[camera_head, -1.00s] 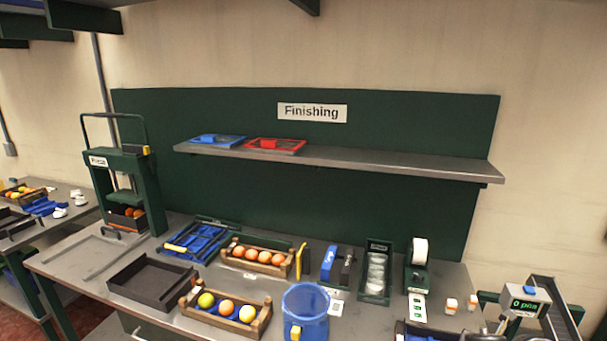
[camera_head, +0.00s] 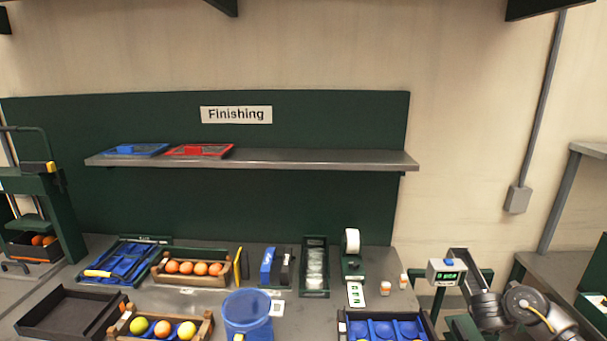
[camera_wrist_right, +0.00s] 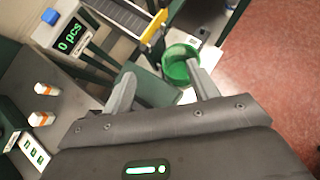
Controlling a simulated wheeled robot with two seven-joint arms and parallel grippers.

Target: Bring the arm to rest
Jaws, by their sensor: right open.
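My right arm comes in at the lower right of the head view, with its links beside the counter display; its fingers are not clear there. In the right wrist view my right gripper (camera_wrist_right: 160,85) is open, its two fingers apart with nothing between them. Beyond the fingers is a green bucket (camera_wrist_right: 180,66) near the floor. The small display (camera_wrist_right: 72,36) reading "0 pcs" is to the upper left of the fingers, and it also shows in the head view (camera_head: 446,270). My left gripper is not in view.
The bench holds a crate of oranges (camera_head: 192,281), a crate of mixed fruit (camera_head: 206,330), a blue bucket (camera_head: 248,314), a black tray (camera_head: 68,311) and a tray with blue cups (camera_head: 340,318). Two small bottles (camera_head: 385,288) stand near the display. A shelf (camera_head: 300,158) spans the back panel.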

